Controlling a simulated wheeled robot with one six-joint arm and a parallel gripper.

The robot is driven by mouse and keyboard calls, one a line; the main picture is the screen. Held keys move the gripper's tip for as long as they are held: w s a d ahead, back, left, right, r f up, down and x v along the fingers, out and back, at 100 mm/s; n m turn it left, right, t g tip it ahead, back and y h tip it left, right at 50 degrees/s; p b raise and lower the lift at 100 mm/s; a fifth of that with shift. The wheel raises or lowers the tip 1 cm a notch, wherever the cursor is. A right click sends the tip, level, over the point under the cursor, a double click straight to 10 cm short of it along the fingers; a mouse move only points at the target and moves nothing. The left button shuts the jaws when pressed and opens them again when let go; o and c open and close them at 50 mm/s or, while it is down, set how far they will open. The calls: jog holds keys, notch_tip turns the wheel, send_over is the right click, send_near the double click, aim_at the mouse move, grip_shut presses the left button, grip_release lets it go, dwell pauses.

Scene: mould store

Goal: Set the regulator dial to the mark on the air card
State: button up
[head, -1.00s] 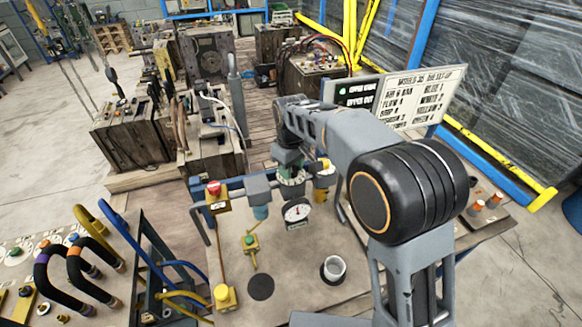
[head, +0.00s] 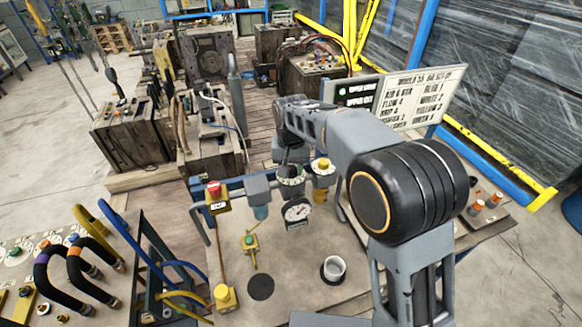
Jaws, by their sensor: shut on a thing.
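The regulator dial (head: 291,184) is a pale ring with dark marks on top of the air unit, behind the round gauge. My gripper (head: 290,168) comes down on it from above and is shut on it; the fingertips are small and partly hidden by my arm. The white-faced gauge (head: 298,211) hangs just in front, its dark needle pointing toward the upper right. The white card (head: 418,102) on the board at the right has rows of text, including a line that seems to read AIR 6 BAR. The dial's own marks are too small to read.
A red button on a yellow box (head: 216,196) is at the left.

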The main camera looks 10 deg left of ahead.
jog(key=shift+m, duration=0.5)
jog(key=o, duration=0.9)
notch_tip(320, 180, up, 14)
jog(key=shift+f+b, duration=0.1)
jog(key=shift+b, duration=0.25)
jog(key=shift+s+a, duration=0.1)
